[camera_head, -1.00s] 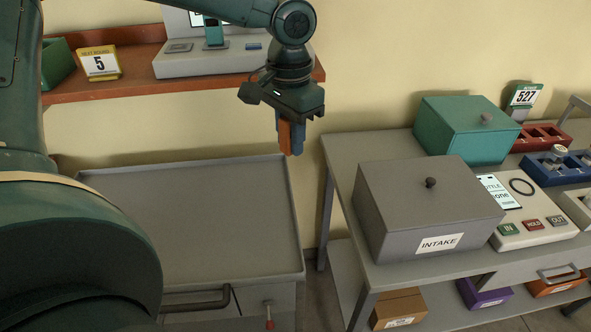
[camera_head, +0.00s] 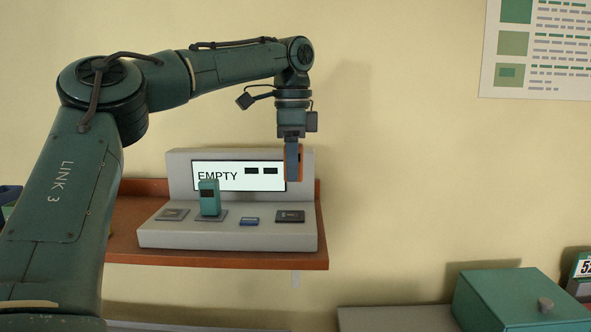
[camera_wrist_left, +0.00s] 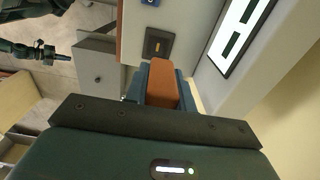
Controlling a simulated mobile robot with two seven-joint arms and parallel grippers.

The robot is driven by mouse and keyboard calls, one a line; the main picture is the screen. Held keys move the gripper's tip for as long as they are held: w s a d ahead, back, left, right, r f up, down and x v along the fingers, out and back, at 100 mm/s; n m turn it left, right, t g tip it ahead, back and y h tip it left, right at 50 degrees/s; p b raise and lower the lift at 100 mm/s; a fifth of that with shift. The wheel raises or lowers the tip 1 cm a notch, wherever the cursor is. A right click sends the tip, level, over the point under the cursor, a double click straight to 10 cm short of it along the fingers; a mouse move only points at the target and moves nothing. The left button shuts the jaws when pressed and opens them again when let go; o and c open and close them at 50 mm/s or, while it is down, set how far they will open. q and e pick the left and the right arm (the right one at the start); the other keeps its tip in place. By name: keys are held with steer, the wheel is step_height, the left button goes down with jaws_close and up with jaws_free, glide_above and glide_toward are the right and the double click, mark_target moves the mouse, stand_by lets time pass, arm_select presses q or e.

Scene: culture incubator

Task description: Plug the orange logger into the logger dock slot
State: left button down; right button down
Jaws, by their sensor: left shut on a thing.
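The orange logger (camera_head: 301,168) is in my left gripper (camera_head: 293,178), which is shut on it and points down. In the head view the gripper hangs above the right end of the grey dock console (camera_head: 170,236), in front of its screen edge. A dark slot plate (camera_head: 290,216) lies below it, with a visible gap. In the left wrist view the orange logger (camera_wrist_left: 163,82) sticks out between the fingers, and the dark slot plate (camera_wrist_left: 158,45) shows just beyond its tip. A dark arm end (camera_wrist_left: 45,52), apparently my right gripper, is small at the left there.
The console screen (camera_head: 238,176) reads EMPTY. A teal logger (camera_head: 209,197) stands upright on the console, near a small blue slot (camera_head: 249,221) and a grey slot plate (camera_head: 172,214). The red-brown shelf (camera_head: 225,259) carries the console. A teal box (camera_head: 510,300) is at lower right.

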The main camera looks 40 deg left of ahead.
mark_target(289, 215)
arm_select(q)
steer(key=shift+s, duration=0.45)
steer(key=shift+f, duration=0.8)
steer(key=shift+w+f, duration=0.1)
steer(key=shift+f, duration=1.95)
arm_select(e)
steer(key=shift+s+f, duration=0.3)
steer(key=shift+s, duration=0.5)
arm_select(q)
steer(key=shift+a+f, duration=0.1)
steer(key=shift+f, duration=0.4)
steer(key=c, duration=1.1)
jaws_free()
step_height(289, 215, up, 13)
steer(key=shift+r, duration=0.1)
arm_select(e)
steer(key=shift+s, duration=0.1)
